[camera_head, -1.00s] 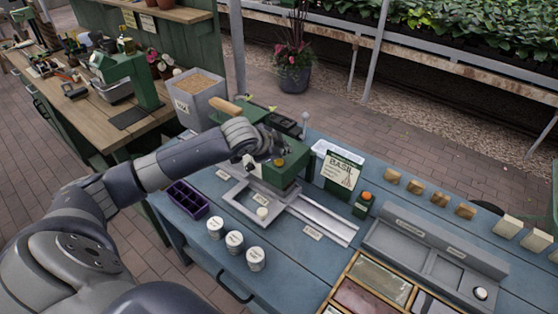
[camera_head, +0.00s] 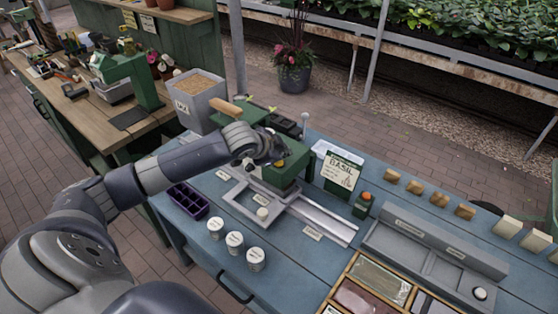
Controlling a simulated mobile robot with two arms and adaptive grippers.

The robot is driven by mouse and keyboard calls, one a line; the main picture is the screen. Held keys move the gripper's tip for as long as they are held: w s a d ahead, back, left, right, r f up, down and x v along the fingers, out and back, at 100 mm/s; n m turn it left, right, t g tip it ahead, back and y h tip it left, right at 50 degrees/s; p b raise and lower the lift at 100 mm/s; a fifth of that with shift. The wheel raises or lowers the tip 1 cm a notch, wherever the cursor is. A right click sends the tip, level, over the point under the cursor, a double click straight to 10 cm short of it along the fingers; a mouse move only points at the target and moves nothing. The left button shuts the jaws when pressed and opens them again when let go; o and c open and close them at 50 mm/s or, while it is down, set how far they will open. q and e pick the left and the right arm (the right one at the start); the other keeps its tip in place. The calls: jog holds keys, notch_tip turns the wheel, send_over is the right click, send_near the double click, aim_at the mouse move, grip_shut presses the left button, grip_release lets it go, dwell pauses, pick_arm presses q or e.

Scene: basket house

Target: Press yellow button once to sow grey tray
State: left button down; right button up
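A green machine (camera_head: 286,178) stands on the blue workbench. The yellow button (camera_head: 279,163) is on its front, partly hidden by my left gripper. My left gripper (camera_head: 276,156) is at the button, with its fingertips close to it or touching; I cannot tell which. Its fingers are too small and dark to show whether they are open or shut. A grey frame (camera_head: 234,208) lies in front of the machine with a white round knob (camera_head: 262,212) at its corner. I cannot make out a separate grey tray in it. My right gripper is out of view.
A purple celled tray (camera_head: 187,200) and several white labelled cups (camera_head: 234,243) stand on the bench. A basil sign (camera_head: 340,174), an orange-topped green bottle (camera_head: 364,203) and a grey rail (camera_head: 325,220) are to the right. A grey bin (camera_head: 198,103) is behind.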

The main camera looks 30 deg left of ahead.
aim_at(281, 163)
pick_arm(q)
jog(key=shift+f, duration=0.65)
dwell(0.7)
dwell(0.3)
jog(key=shift+r+p, duration=1.05)
jog(key=shift+r, duration=0.1)
notch_tip(281, 163, up, 5)
jog(key=p, duration=0.5)
jog(key=shift+p, duration=0.35)
